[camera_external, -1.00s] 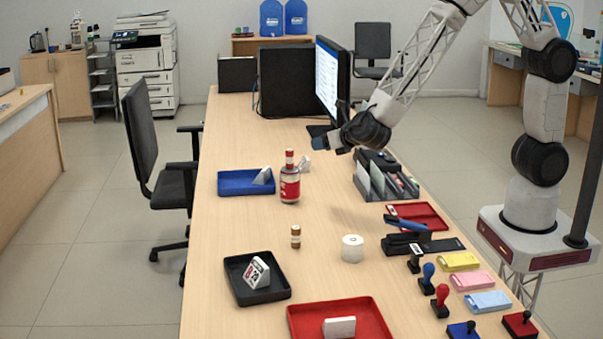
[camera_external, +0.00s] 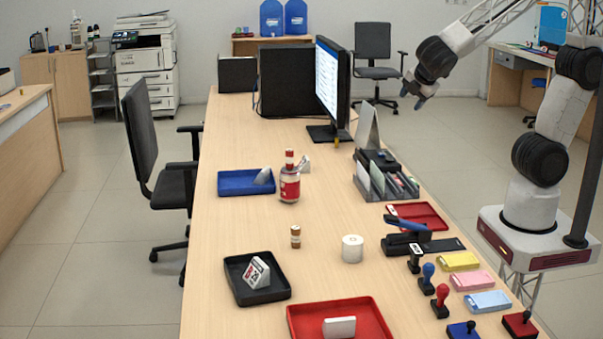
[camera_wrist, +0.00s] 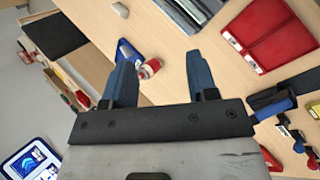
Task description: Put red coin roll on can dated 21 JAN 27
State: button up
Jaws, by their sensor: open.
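My gripper (camera_external: 413,96) is open and empty, raised in the air at the upper right; its two blue fingers (camera_wrist: 162,78) show in the wrist view. No can or coin roll is plainly identifiable. A small brown-orange cylinder with a pale band (camera_external: 295,237) stands upright mid-counter. A red-and-white bottle-like container with a red top (camera_external: 289,187) stands beside the blue tray (camera_external: 232,190). A dated block (camera_external: 256,273) stands in the black tray (camera_external: 276,294); its date is too small to read. A pale block (camera_external: 340,327) stands in the front red tray (camera_external: 373,312).
A white cylinder (camera_external: 352,249) stands mid-counter. A monitor (camera_external: 327,80) and a grey organizer (camera_external: 372,182) stand farther back. A stapler (camera_external: 408,235), stamps (camera_external: 440,300) and coloured pads (camera_external: 487,302) crowd the right edge. The counter's left strip is bare.

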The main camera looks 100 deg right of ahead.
jog(key=s+a+r+m+y, duration=0.1)
jog(key=s+a+m+y, duration=0.2)
jog(key=s, duration=0.4)
jog(key=s+a+r+m+y, duration=0.2)
jog(key=s+a+m+y, duration=0.1)
jog(key=s+a+m, duration=0.2)
jog(key=shift+s+a+t+y, duration=0.3)
jog(key=shift+s+a, duration=0.25)
jog(key=shift+s, duration=0.8)
